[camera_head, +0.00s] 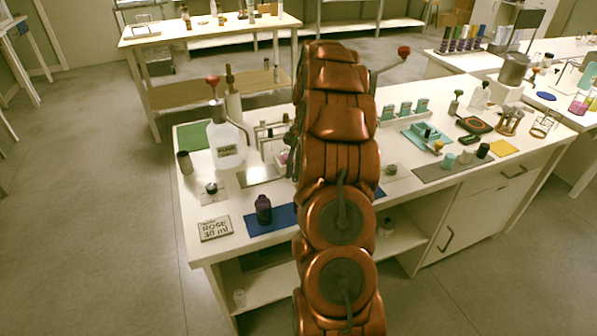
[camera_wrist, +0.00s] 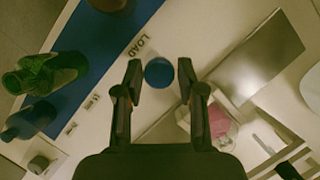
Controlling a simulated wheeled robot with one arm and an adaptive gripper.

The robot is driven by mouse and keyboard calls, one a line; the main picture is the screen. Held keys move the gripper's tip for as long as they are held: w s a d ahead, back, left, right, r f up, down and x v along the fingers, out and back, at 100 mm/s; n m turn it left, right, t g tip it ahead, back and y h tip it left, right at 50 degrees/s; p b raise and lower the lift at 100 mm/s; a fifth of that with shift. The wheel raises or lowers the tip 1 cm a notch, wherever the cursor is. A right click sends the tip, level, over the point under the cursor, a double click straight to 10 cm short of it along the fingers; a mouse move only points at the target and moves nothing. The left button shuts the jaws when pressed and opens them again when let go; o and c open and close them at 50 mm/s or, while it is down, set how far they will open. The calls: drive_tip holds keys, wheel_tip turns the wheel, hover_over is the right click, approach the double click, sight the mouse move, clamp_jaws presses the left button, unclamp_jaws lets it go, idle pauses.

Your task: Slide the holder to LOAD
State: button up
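In the wrist view my gripper (camera_wrist: 160,75) points down at the bench with its two fingers apart. A round blue knob-like piece (camera_wrist: 158,71) shows between the fingertips, with a small gap on each side; whether it belongs to the holder, I cannot tell. The printed word LOAD (camera_wrist: 138,46) lies just up and left of it. A clear vessel with pink contents (camera_wrist: 222,122) is partly behind the right finger. It also shows as a pinkish spot beside my arm in the head view (camera_head: 284,157). My arm hides the gripper in the head view.
A blue mat (camera_wrist: 75,83) runs along the left, with a green bottle (camera_wrist: 45,73) near its edge. A metal plate (camera_wrist: 255,58) lies at right. In the head view, a dark bottle (camera_head: 263,209) stands on the mat, near the ROSE 30 ml sign (camera_head: 214,229).

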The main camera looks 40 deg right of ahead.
drive_tip(key=shift+o, duration=1.3)
wheel_tip(320, 180, up, 10)
idle(0.3)
